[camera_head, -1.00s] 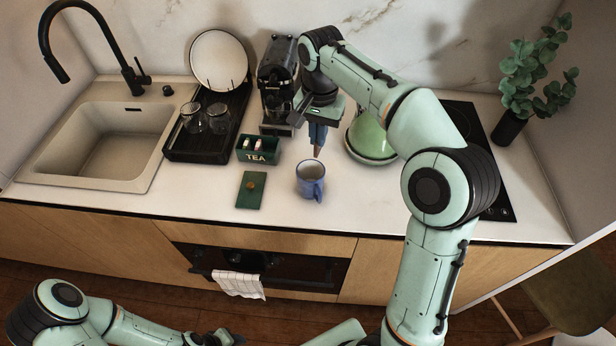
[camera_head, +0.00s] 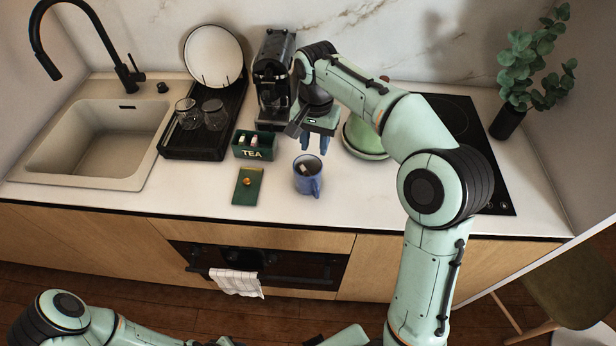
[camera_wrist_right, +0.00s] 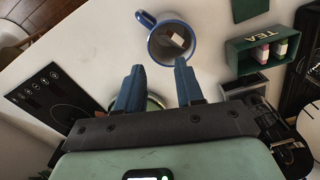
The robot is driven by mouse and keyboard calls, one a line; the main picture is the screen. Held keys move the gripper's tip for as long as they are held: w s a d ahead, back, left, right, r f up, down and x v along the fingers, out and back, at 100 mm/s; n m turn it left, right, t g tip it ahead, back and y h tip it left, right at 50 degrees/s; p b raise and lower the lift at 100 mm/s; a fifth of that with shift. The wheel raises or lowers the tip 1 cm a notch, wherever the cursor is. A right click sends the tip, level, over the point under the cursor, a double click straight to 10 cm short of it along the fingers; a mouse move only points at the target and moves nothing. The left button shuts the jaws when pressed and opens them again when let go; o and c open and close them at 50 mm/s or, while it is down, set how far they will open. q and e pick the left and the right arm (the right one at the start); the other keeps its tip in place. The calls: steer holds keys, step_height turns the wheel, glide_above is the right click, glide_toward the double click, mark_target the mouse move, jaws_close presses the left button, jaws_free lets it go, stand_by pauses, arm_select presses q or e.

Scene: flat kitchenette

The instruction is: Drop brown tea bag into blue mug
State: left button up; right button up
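The blue mug (camera_head: 308,185) stands upright on the white counter, its handle toward the front right. A small tea bag (camera_head: 306,169) is inside it; in the right wrist view the bag (camera_wrist_right: 177,40) shows as a pale tag with a brownish part within the mug's rim (camera_wrist_right: 155,45). My right gripper (camera_head: 315,146) is open and empty above and just behind the mug, and its two blue fingers (camera_wrist_right: 157,82) are apart in the wrist view. My left arm runs along the bottom edge of the head view; its fingers are not visible.
The green TEA box (camera_head: 253,153) with pale-tagged bags stands left of the mug, behind a green packet (camera_head: 247,187). A coffee machine (camera_head: 273,85), a black drying rack (camera_head: 190,146) with glasses, and a green domed object (camera_head: 365,135) stand nearby. Counter right of the mug is clear.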

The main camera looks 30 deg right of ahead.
arm_select(q)
steer(key=w+r+p, duration=0.1)
steer(key=w+r, duration=0.1)
steer(key=shift+w+p, duration=0.3)
arm_select(e)
step_height(320, 180, up, 13)
steer(key=shift+r, duration=0.2)
arm_select(q)
steer(key=shift+s, duration=0.1)
